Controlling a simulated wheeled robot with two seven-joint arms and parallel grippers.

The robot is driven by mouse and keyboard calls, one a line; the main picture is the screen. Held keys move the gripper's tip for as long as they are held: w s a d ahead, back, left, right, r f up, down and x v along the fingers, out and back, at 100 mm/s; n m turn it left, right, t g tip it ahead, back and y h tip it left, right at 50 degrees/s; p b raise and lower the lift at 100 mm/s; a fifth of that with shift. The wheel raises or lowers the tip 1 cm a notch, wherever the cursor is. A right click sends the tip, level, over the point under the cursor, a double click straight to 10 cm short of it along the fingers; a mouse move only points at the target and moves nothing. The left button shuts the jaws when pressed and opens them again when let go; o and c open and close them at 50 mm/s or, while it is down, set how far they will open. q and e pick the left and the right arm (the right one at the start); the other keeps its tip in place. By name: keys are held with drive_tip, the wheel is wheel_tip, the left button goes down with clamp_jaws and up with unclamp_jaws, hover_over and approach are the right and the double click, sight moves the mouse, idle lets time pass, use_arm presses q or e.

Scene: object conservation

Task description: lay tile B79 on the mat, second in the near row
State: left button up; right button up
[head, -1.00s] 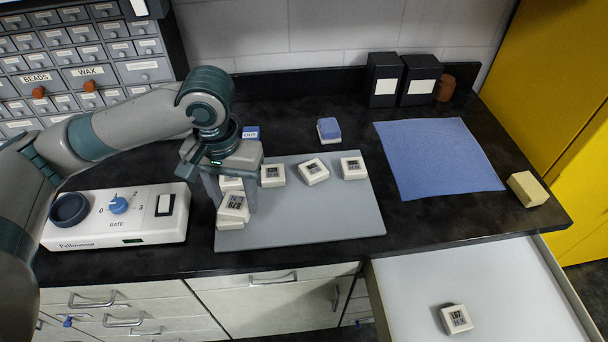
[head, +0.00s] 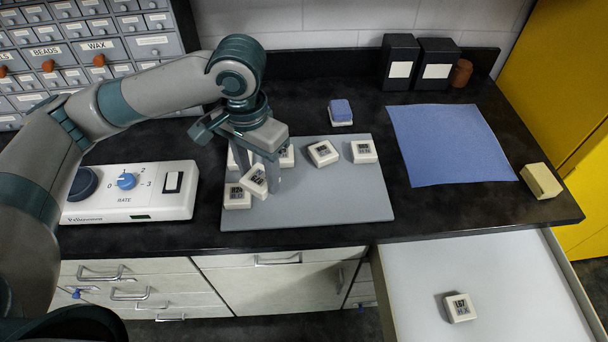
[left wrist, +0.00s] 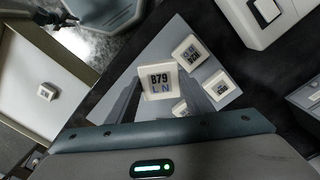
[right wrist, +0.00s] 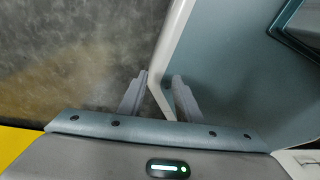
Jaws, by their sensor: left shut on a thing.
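Tile B79, a white tile with a dark printed label, is in my left gripper (head: 257,184); it shows in the head view (head: 256,180) and in the left wrist view (left wrist: 157,82). It is tilted, over the left part of the grey mat (head: 340,205), just right of the first near-row tile (head: 237,196). I cannot tell whether it touches the mat. The far row has tiles on the mat, including one at its right (head: 363,151); its left ones are partly hidden by my gripper. My right gripper (right wrist: 159,92) is open and empty by a pale edge.
Tile L67 (head: 459,307) lies in the open drawer (head: 420,270). A blue cloth (head: 450,145), a yellowish block (head: 541,181) and a blue-topped block (head: 341,112) are on the counter. The rate box (head: 150,205) stands left of the mat. The mat's near right is clear.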

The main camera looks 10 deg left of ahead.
use_arm(q)
drive_tip(key=d+r+m+b, duration=0.1)
drive_tip(key=d+m, duration=1.3)
drive_tip(key=m, duration=1)
drive_tip(key=shift+r+b, duration=0.4)
use_arm(e)
drive_tip(key=shift+w+a+f, duration=0.35)
drive_tip(key=shift+w+f, duration=0.45)
drive_tip(key=shift+f, duration=0.05)
use_arm(q)
drive_tip(key=shift+s, duration=0.1)
